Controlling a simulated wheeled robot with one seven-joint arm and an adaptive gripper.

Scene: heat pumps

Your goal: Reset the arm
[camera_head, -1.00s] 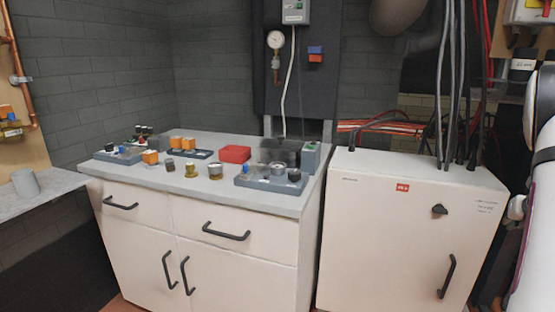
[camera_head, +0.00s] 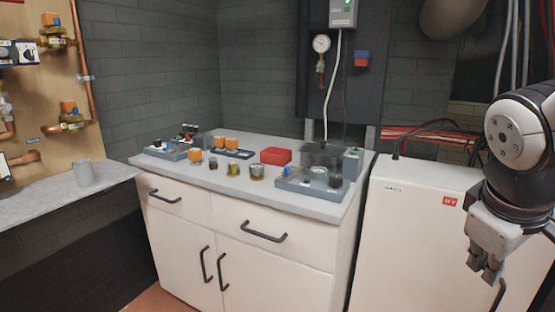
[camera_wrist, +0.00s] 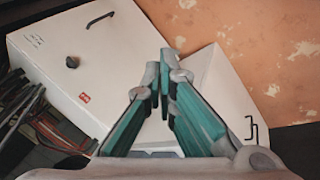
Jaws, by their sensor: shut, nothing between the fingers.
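My gripper (camera_head: 485,270) hangs at the right of the head view, pointing down in front of the white electrical cabinet (camera_head: 400,240). Its fingers are shut and hold nothing. In the wrist view the gripper (camera_wrist: 163,75) has its two green-padded fingers close together at the tips. The white cabinet (camera_wrist: 95,50) with its dark handle and red label shows at the left there, with orange floor (camera_wrist: 240,30) beyond. No contact between the gripper and any object is visible.
A white counter (camera_head: 240,190) with drawers carries several small parts, a red box (camera_head: 276,156) and grey trays. A grey cup (camera_head: 84,172) stands on a side shelf at left. A gauge (camera_head: 321,44) hangs on the back wall. Red and black cables run behind the cabinet.

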